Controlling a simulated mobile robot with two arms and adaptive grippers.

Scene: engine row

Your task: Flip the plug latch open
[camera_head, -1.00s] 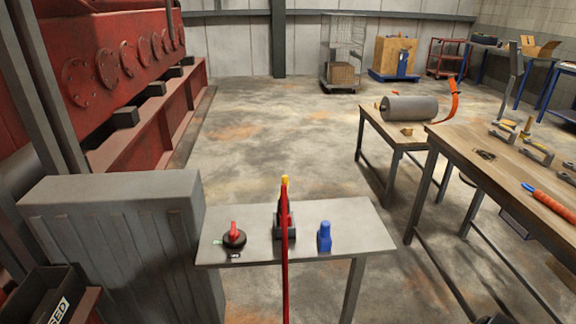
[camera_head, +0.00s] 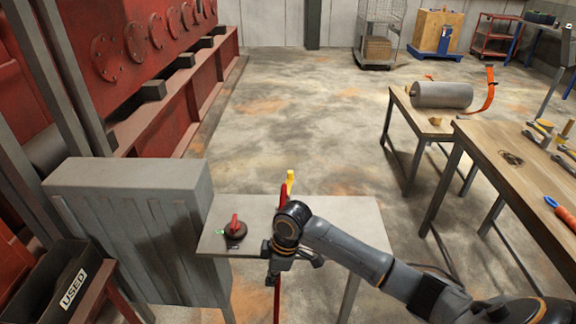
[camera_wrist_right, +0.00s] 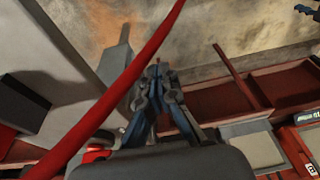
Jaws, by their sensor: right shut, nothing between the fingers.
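The plug latch is hard to make out. A yellow tip (camera_head: 290,180) rises above the grey side table (camera_head: 355,212), with a thin red cable or rod (camera_head: 277,292) running down in front. The dark fitting at its foot is hidden behind my right gripper (camera_head: 290,258). In the right wrist view my right gripper (camera_wrist_right: 160,72) has its fingers together with nothing between them. The red cable (camera_wrist_right: 125,80) passes diagonally close by it there; I cannot tell whether they touch. My left gripper is not in view.
A black rotary switch with a red handle (camera_head: 235,226) sits on the side table's left part. A grey ribbed cabinet (camera_head: 130,220) and a USED bin (camera_head: 62,270) stand left. Wooden workbenches (camera_head: 500,160) stand right. Open floor (camera_head: 300,120) lies beyond.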

